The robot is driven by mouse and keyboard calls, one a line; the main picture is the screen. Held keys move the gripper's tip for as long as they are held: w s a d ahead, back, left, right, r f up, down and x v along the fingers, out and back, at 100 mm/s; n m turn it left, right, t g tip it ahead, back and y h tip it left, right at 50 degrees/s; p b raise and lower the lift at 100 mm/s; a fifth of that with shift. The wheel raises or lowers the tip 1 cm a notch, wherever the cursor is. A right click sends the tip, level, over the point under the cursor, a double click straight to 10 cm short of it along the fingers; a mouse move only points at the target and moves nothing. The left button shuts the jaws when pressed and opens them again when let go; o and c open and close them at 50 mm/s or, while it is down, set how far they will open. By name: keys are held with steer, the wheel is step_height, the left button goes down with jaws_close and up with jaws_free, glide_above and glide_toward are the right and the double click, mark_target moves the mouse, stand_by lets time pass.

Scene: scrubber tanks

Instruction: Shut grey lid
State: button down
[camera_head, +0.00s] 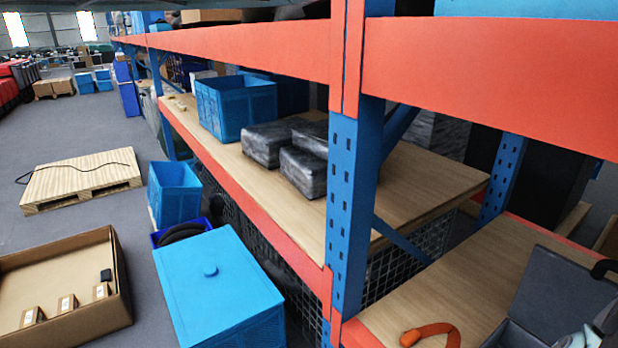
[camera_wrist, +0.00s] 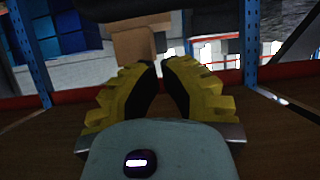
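The grey lid (camera_head: 562,292) is at the lower right of the head view, over the wooden shelf. It is raised, leaning back from a grey box (camera_head: 512,336) whose lower part is cut off by the frame edge. Pale and dark parts at the bottom right corner cover part of the box and lid; I cannot tell if they are my arm. In the wrist view my gripper (camera_wrist: 161,66) has yellow fingers with black pads. The tips are close together with only a narrow gap, and nothing shows between them. The lid is not clearly visible in that view.
An orange strap or handle (camera_head: 430,334) lies on the shelf left of the box. A blue rack upright (camera_head: 352,200) and an orange beam (camera_head: 490,70) border the shelf. Bare wood (camera_head: 455,285) lies left of the lid. A blue lidded bin (camera_head: 215,290) stands on the floor.

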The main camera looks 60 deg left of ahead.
steer(key=w+f+p, duration=0.2)
steer(key=f+p, duration=0.1)
steer(key=p, duration=0.2)
steer(key=shift+w+f, duration=0.1)
steer(key=shift+w, duration=0.1)
steer(key=shift+s+f+p, duration=0.35)
steer(key=shift+s+f, duration=0.1)
steer(key=shift+s, duration=0.15)
